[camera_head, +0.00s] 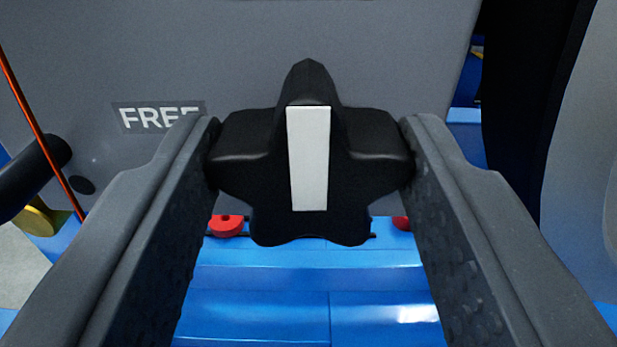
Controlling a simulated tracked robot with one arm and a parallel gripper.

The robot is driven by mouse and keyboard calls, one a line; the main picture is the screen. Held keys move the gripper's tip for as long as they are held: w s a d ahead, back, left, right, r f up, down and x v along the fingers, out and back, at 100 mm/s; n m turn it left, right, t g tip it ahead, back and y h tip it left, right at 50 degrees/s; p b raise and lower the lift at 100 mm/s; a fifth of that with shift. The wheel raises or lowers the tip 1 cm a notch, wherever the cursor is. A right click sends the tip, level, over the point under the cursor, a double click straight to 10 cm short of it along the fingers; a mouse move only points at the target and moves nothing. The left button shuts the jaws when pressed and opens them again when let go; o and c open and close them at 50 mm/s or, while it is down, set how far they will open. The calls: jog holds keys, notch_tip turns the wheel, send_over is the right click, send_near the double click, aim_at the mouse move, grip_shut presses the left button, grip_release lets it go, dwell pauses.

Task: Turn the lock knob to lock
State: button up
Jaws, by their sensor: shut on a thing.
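The lock knob (265,170) is black and star-shaped, with a white bar (309,160) on its face. The bar stands nearly upright, and one lobe of the knob points straight up. My gripper (309,150) is around the knob, with one finger on its left side and one on its right. Both fingers touch the side lobes, so it is shut on the knob. A "FREE" label (150,117) is on the grey panel at upper left of the knob, its right end partly covered by the left finger. No lock label shows.
A grey panel (240,50) stands behind the knob. Blue blocks (310,280) and a red part (226,226) are below it. An orange cord (40,135) and a black rod (35,178) are at left. A dark upright part (525,100) is at right.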

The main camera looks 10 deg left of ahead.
dwell(0.3)
jog(key=o, duration=1)
jog(key=shift+w, duration=0.1)
jog(key=shift+s+d+f+b, duration=0.1)
jog(key=shift+s+d, duration=0.35)
jog(key=shift+s, duration=1.85)
jog(key=shift+s+d+r+b, duration=0.1)
jog(key=shift+s+d, duration=0.3)
jog(key=shift+s, duration=1.85)
jog(key=shift+s+d+f+b, duration=0.1)
jog(key=shift+s+d, duration=0.35)
jog(key=shift+s, duration=1.85)
